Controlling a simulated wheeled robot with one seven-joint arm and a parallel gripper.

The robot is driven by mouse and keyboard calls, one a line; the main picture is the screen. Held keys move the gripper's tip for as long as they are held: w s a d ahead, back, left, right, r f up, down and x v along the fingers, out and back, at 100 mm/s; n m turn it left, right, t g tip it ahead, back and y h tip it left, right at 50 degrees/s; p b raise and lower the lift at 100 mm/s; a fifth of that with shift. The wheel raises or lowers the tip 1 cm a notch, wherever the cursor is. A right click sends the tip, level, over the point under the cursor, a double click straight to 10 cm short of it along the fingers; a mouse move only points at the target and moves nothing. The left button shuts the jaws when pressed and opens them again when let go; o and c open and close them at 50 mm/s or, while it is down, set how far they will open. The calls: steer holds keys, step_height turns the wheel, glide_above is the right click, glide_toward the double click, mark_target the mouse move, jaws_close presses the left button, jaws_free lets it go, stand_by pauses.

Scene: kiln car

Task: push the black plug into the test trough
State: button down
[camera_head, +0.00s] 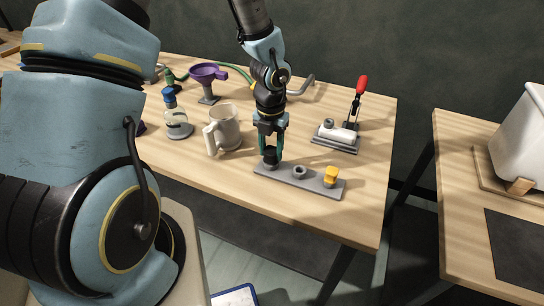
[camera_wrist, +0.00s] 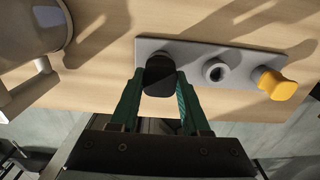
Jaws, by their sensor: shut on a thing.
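My gripper (camera_head: 272,157) is shut on the black plug (camera_wrist: 159,76), which sits between the green fingers. The plug is at the left end of a grey plate (camera_head: 315,181), over its left grey socket. I cannot tell whether it is seated there or just above. The plate also holds an empty middle socket (camera_wrist: 215,71) and a yellow plug (camera_head: 330,175) in the right one. A white box-shaped vessel (camera_head: 525,140), possibly the test trough, stands on the right table, cut off by the picture edge.
A mug (camera_head: 226,127) stands left of my gripper. Behind are a blue-capped bottle (camera_head: 177,115), a purple funnel (camera_head: 207,74) and a red-handled clamp (camera_head: 359,92). A gap separates the wooden table (camera_head: 365,205) from the right table (camera_head: 455,190), which has a dark mat (camera_head: 520,248).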

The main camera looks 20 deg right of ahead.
steer(key=shift+r, duration=0.15)
steer(key=shift+r+p, duration=2.55)
steer(key=shift+p, duration=0.2)
